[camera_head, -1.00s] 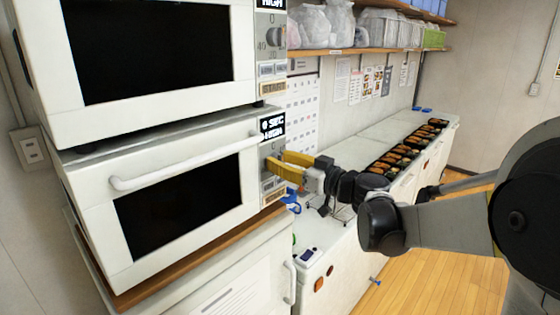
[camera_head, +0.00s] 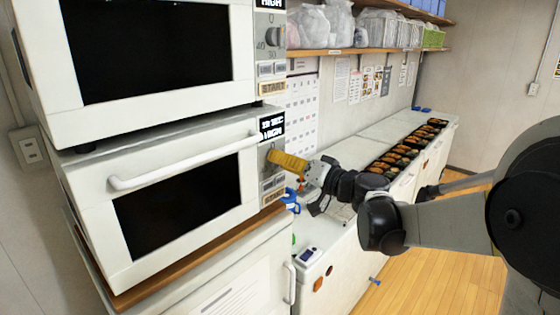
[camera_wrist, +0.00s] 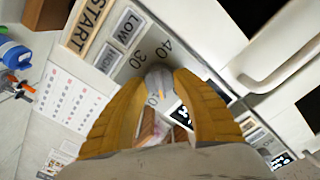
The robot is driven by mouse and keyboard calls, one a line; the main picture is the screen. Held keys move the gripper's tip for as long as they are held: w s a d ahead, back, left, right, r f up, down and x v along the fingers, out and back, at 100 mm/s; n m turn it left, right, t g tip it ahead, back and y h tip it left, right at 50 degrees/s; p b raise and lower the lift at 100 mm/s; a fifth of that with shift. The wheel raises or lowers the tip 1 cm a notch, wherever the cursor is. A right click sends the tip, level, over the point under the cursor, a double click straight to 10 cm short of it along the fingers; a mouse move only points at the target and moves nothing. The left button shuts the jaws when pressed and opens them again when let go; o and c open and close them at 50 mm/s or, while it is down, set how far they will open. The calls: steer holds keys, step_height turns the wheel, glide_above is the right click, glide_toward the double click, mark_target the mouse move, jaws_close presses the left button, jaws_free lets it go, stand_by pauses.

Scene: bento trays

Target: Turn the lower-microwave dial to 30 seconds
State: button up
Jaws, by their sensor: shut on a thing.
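The lower microwave (camera_head: 150,265) is white with a dark door window and a control panel on its right side. My gripper (camera_head: 274,156) reaches the panel from the right, its yellow fingers covering most of the dial. In the wrist view, my gripper (camera_wrist: 160,82) is shut on the grey dial (camera_wrist: 160,78), one finger on each side. The dial has an orange mark. Printed numbers, including 40 and 30, stand around it. The lower display (camera_head: 271,127) reads SEC and HIGH; its digits are too blurred to read surely.
The upper microwave (camera_head: 60,115) stands directly above with its own dial (camera_head: 272,31). A door handle (camera_head: 185,166) sticks out to the left of my gripper. START (camera_wrist: 88,25) and LOW (camera_wrist: 128,27) labels are close to the dial. A counter with bento trays (camera_head: 400,158) runs to the right.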

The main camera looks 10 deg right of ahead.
steer(key=m, duration=1.3)
steer(key=shift+f+m, duration=0.2)
steer(key=shift+m, duration=0.2)
steer(key=m, duration=0.7)
steer(key=shift+f, duration=0.1)
steer(key=m, duration=0.6)
steer(key=shift+a+m, duration=0.1)
steer(key=shift+m, duration=0.3)
steer(key=shift+s, duration=0.1)
steer(key=o, duration=1.2)
